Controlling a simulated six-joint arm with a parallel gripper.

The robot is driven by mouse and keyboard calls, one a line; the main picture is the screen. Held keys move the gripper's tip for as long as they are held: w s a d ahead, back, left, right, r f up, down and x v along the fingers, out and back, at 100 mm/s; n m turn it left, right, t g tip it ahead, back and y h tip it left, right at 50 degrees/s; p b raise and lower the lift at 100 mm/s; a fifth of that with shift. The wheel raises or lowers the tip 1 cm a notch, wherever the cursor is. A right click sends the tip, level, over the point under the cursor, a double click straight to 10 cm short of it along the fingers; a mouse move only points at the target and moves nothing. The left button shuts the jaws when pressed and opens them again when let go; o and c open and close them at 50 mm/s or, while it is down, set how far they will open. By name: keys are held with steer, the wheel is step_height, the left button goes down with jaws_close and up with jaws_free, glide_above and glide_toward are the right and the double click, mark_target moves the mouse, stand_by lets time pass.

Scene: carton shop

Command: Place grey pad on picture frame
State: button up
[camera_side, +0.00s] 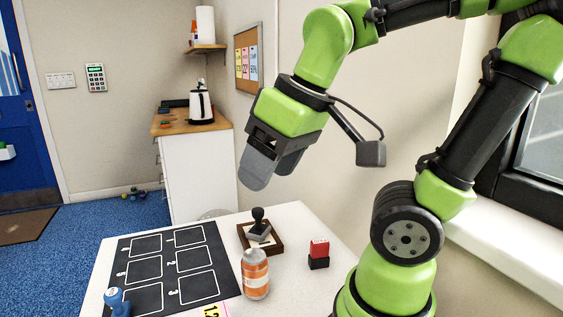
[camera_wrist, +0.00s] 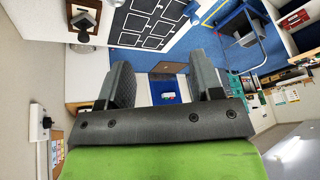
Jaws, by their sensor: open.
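The picture frame (camera_side: 275,246) is a brown wooden frame with a pale inside, lying flat on the white table. A grey block with a black knob handle (camera_side: 258,231), which looks like the grey pad, rests upright on it, within the frame's outline. Both also show at the top left of the wrist view, the pad (camera_wrist: 82,24) and part of the frame (camera_wrist: 90,4). My gripper (camera_side: 270,178) is open and empty, raised well above the table and the frame. In the wrist view its two fingers (camera_wrist: 164,78) stand apart with nothing between them.
An orange can (camera_side: 256,275) stands just in front of the frame. A red and black stamp (camera_side: 318,254) is to its right. A black mat with white outlines (camera_side: 172,268) covers the table's left, with a blue-handled thing (camera_side: 117,302) at its near corner.

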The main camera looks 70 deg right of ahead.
steer(key=s+a+m+t, duration=0.1)
steer(key=s+r+m+t+y, duration=0.1)
steer(key=shift+s+a+m, duration=0.1)
steer(key=shift+a+m, duration=0.2)
steer(key=shift+a, duration=0.05)
